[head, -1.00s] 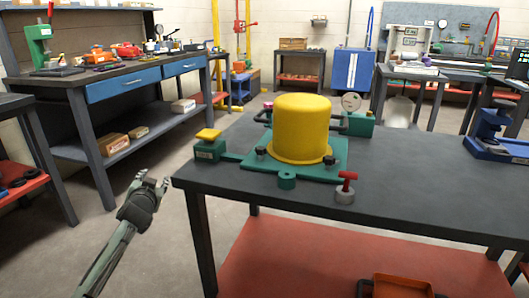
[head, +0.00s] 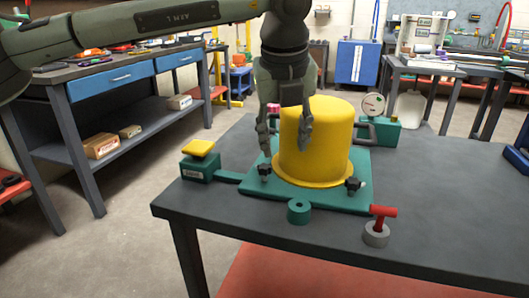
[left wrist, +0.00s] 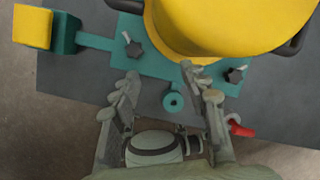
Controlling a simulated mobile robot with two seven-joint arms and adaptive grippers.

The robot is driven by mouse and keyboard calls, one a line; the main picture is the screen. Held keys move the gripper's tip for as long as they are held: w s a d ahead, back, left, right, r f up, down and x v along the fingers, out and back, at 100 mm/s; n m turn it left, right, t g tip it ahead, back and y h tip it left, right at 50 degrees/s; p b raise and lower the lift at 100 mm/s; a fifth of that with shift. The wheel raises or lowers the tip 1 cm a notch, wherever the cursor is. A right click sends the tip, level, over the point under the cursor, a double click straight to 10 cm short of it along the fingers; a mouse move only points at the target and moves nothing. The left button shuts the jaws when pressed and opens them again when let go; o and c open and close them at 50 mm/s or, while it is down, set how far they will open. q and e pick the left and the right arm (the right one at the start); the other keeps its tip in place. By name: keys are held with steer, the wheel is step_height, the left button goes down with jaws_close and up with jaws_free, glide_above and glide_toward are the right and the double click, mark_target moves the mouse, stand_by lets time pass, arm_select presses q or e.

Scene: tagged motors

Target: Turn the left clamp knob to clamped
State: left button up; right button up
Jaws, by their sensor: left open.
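The left clamp knob (head: 264,170), small and black, sits on the green base plate (head: 335,205) at the left foot of the yellow dome (head: 318,150). It also shows in the left wrist view (left wrist: 133,48), beyond the left fingertip, with a pale stub beside it. The right clamp knob (head: 352,186) looks alike and shows in the left wrist view (left wrist: 234,75). My left gripper (head: 284,145) is open and empty, pointing down above the left knob and in front of the dome's left side. I cannot see contact with the knob. My right gripper is out of view.
A green ring (head: 299,211) and a red-handled grey piece (head: 378,228) stand at the plate's front. A yellow-topped green block (head: 200,160) is at the left, a gauge (head: 373,104) behind the dome. The dark tabletop (head: 450,210) is clear at right.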

mark_target(264, 165)
arm_select(q)
steer(key=shift+n+t+y, duration=0.3)
steer(key=shift+y, duration=0.5)
steer(key=w+a+f, duration=0.2)
steer(key=f, duration=0.1)
steer(key=w+a+f, duration=0.1)
steer(key=f, duration=0.1)
steer(key=shift+w+a+f+p, duration=0.1)
steer(key=shift+w+a+p, duration=0.1)
steer(key=shift+p, duration=0.2)
steer(key=shift+w+f, duration=0.2)
steer(key=shift+f, duration=0.4)
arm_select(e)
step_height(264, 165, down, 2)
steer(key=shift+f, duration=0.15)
arm_select(q)
steer(key=shift+c, duration=1)
jaws_close()
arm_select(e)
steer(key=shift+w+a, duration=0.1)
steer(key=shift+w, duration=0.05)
